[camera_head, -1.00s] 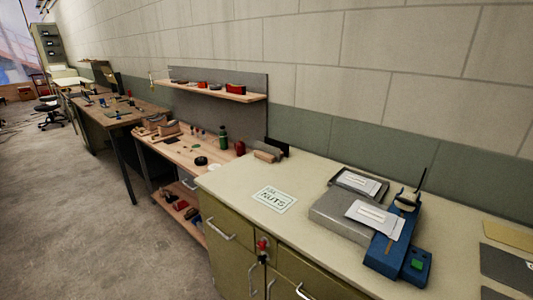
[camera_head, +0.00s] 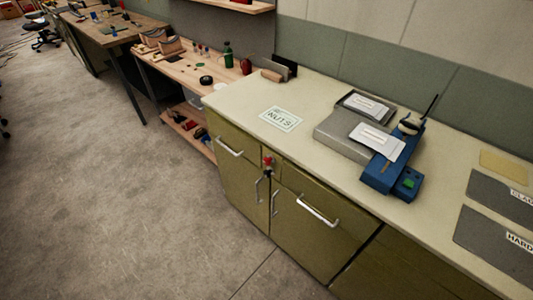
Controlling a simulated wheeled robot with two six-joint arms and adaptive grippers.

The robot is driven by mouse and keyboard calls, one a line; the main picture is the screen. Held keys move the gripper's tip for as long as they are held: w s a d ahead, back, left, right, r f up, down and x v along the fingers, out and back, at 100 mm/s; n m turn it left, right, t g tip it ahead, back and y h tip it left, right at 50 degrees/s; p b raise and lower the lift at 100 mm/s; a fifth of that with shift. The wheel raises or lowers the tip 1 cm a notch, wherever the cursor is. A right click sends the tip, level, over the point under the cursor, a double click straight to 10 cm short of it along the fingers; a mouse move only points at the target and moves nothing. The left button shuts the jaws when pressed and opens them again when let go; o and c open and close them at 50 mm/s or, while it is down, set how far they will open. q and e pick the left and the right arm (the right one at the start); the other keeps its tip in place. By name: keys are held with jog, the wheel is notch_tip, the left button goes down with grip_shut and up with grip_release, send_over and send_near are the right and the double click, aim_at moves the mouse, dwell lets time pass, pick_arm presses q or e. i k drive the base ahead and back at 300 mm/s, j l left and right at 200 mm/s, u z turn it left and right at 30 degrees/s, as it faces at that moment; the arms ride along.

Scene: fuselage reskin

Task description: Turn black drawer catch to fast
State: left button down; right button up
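A small red and dark fitting (camera_head: 268,162) sits high on the front of the olive cabinet (camera_head: 240,185), between its upper drawer fronts. It is too small to tell whether its dark part is the black drawer catch or how it is turned. The left drawer front has a silver bar handle (camera_head: 229,146), and the right one has a longer silver handle (camera_head: 318,209). Two upright handles show on the doors, one of them (camera_head: 274,203) right of the fitting. The drawer fronts look closed. Neither of my grippers is in view.
The cream worktop (camera_head: 300,90) carries a "NUTS" label (camera_head: 281,119), a grey box (camera_head: 342,132), a blue device (camera_head: 383,172) and dark mats (camera_head: 498,246) at right. A wooden workbench (camera_head: 176,65) stands beyond. The concrete floor (camera_head: 130,210) in front is clear.

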aim_at(270, 171)
jog(key=i+j+z, duration=0.25)
jog(key=j+z, duration=0.2)
jog(key=j, duration=1.25)
jog(key=j+z, duration=0.45)
jog(key=j, duration=1.25)
